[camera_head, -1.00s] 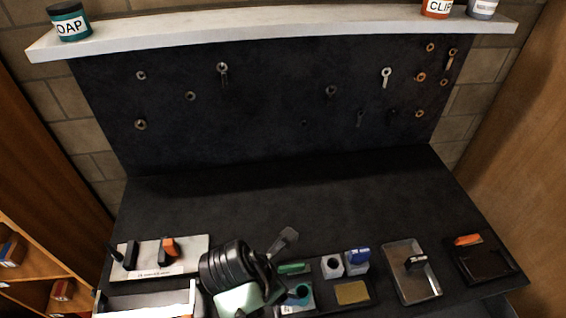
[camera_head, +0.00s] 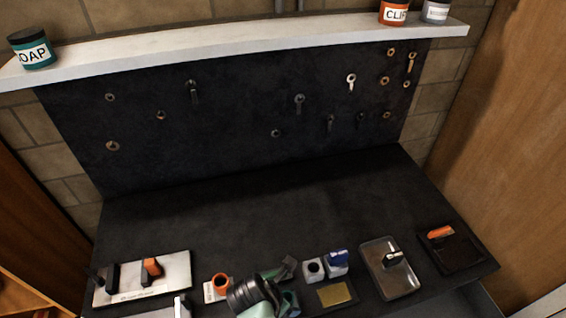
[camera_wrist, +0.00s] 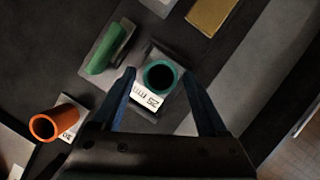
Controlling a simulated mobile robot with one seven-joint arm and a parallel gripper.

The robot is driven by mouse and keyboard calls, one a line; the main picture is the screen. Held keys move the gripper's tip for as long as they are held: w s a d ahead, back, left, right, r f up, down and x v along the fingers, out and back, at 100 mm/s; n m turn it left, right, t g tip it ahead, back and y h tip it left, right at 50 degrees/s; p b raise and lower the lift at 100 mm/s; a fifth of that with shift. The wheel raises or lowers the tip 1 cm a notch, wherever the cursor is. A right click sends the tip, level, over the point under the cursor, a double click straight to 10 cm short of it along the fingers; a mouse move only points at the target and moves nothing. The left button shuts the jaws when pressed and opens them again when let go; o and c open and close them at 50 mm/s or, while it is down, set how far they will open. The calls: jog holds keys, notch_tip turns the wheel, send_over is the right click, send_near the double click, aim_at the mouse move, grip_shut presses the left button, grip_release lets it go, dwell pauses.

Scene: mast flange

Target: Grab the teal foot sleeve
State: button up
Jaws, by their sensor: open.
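The teal foot sleeve (camera_wrist: 160,76) is a short hollow tube, seen from above in the wrist view. It stands on a small grey plate with a white "25 mm" label (camera_wrist: 145,98). My gripper (camera_wrist: 161,73) is open, with one blue-black finger on each side of the sleeve in the picture. The fingers look apart from it; their height above it is hard to tell. In the head view, my arm covers most of the sleeve.
A gold plate (camera_head: 338,293), a metal tray (camera_head: 377,285) and a white board (camera_head: 170,272) share the bench. The back of the bench is clear.

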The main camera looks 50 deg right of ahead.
jog(key=shift+d+f, duration=0.1)
jog(key=shift+f, duration=0.1)
grip_shut()
dwell(0.3)
jog(key=shift+r, duration=0.1)
